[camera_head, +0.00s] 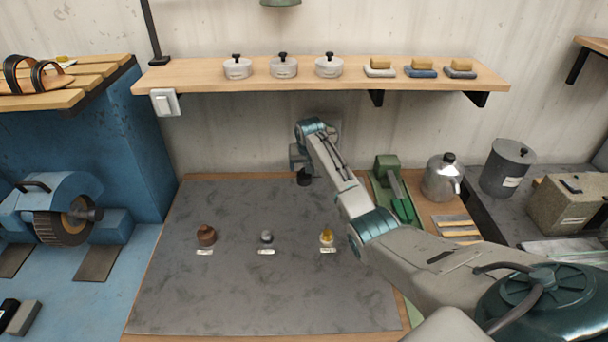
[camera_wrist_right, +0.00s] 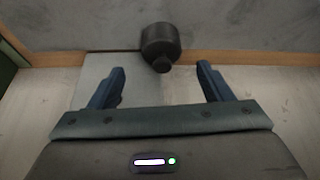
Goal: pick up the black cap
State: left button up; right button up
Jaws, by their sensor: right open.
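The black cap (camera_head: 304,179) sits at the back edge of the dark grey mat (camera_head: 220,300), just below my right gripper (camera_head: 301,164). In the right wrist view the cap (camera_wrist_right: 160,42) is a dark round body with a smaller knob. It lies just past the fingertips of my right gripper (camera_wrist_right: 162,70), roughly centred between them. The two blue fingers are spread apart with nothing between them. In the head view the wrist and hand hide part of the cap's surroundings. My left gripper is not in view.
A brown piece (camera_head: 206,235), a grey piece (camera_head: 266,237) and a yellow piece (camera_head: 326,237) stand on the mat with labels. A shelf (camera_head: 200,78) with white pots overhangs the back. A metal kettle (camera_head: 442,178) stands right. The mat's front is clear.

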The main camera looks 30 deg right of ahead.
aim_at(304, 173)
jog(key=shift+w+f+p, duration=0.2)
jog(key=shift+f+p, duration=0.15)
jog(key=shift+f, duration=0.1)
jog(key=shift+p+x, duration=0.55)
jog(key=shift+x, duration=1.7)
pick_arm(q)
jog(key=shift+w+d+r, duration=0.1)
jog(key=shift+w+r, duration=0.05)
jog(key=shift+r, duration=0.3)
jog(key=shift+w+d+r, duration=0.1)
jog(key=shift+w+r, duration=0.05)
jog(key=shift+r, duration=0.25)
pick_arm(e)
jog(key=shift+a, duration=0.1)
jog(key=c, duration=1.1)
pick_arm(q)
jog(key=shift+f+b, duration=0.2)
jog(key=shift+b, duration=0.1)
pick_arm(e)
jog(key=shift+s+r, duration=0.1)
jog(key=shift+r, duration=0.05)
